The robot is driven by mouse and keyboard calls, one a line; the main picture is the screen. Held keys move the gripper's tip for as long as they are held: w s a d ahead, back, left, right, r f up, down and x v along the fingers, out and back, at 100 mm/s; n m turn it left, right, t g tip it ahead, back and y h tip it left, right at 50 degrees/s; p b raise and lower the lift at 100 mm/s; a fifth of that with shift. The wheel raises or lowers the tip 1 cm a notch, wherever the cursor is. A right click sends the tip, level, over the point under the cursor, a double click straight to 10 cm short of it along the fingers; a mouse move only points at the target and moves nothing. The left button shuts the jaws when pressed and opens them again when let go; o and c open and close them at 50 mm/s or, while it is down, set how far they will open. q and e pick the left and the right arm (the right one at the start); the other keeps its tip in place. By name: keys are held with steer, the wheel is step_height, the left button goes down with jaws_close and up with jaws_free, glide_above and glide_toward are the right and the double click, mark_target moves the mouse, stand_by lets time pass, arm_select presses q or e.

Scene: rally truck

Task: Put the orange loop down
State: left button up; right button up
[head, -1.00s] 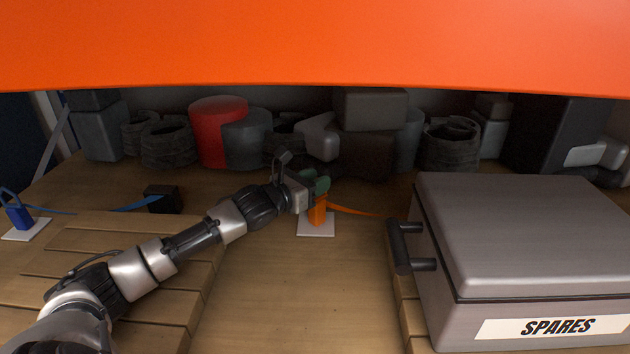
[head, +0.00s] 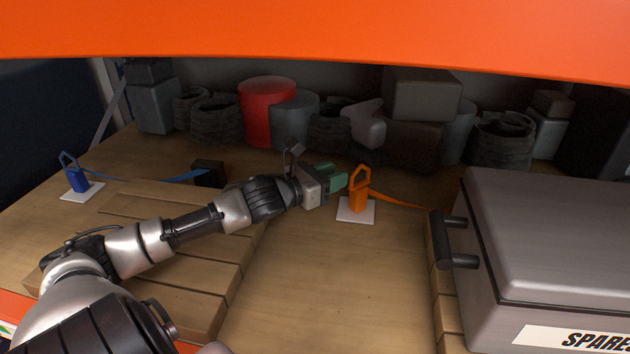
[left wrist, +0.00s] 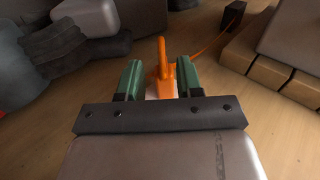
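The orange loop (head: 359,192) stands upright on a white square plate (head: 356,213) on the wooden floor, with an orange strap running right from it. My left gripper (head: 338,179) is just left of the loop, with its green fingertips pointing at it. In the left wrist view the two green fingers (left wrist: 161,80) are apart, and the orange loop (left wrist: 163,66) stands beyond and between their tips, with clear gaps on both sides. My right gripper is not in view.
A grey SPARES case (head: 560,250) with a black handle stands at the right. A blue loop (head: 77,178) on a white plate is at the left. Wooden slats (head: 190,235) lie under my arm. Tyres, boxes and a red drum (head: 267,110) line the back. An orange panel (head: 315,30) hangs overhead.

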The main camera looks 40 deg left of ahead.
arm_select(q)
steer(key=v, duration=0.4)
steer(key=shift+s, duration=0.15)
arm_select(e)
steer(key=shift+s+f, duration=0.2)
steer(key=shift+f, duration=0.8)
